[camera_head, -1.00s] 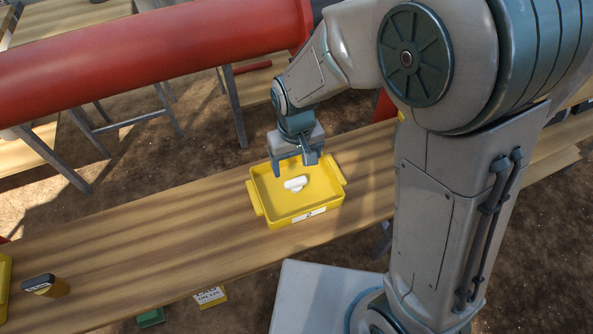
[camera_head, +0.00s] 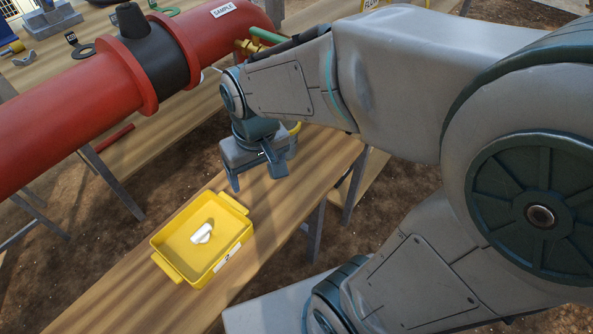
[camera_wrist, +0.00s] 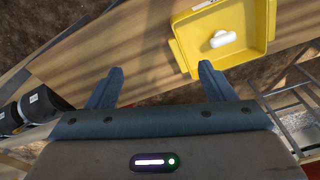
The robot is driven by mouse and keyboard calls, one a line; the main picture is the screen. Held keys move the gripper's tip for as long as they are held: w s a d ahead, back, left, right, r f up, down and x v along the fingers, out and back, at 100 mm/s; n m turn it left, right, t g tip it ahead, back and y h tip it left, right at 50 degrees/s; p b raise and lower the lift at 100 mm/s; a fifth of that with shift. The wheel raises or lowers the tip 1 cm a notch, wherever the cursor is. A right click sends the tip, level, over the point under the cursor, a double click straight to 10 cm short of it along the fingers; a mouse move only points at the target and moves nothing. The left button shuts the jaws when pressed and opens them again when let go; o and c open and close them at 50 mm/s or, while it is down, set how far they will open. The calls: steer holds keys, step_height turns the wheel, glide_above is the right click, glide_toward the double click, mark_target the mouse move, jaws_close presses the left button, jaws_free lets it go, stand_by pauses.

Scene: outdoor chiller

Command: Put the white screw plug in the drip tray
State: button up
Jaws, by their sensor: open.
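The white screw plug (camera_head: 202,234) lies inside the yellow drip tray (camera_head: 168,249), on its floor, in the head view. In the wrist view the plug (camera_wrist: 222,38) also shows inside the tray (camera_wrist: 262,22), towards the upper right. My gripper (camera_head: 255,178) is open and empty. It hangs above the plank bench, beyond the tray and apart from it. In the wrist view its two fingers (camera_wrist: 160,84) are spread with bare wood between them.
A red pipe (camera_head: 65,115) with a black fitting (camera_head: 152,50) runs behind the bench on the left. The wooden bench (camera_head: 130,298) is clear around the tray. Another bench (camera_head: 190,108) with several items stands behind the pipe.

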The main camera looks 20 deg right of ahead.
steer(key=s+d+r+m, duration=0.2)
steer(key=s+d, duration=0.3)
steer(key=d, duration=0.1)
steer(key=shift+d+t, duration=0.3)
steer(key=shift+t, duration=0.1)
steer(key=shift+w, duration=0.1)
stand_by(0.6)
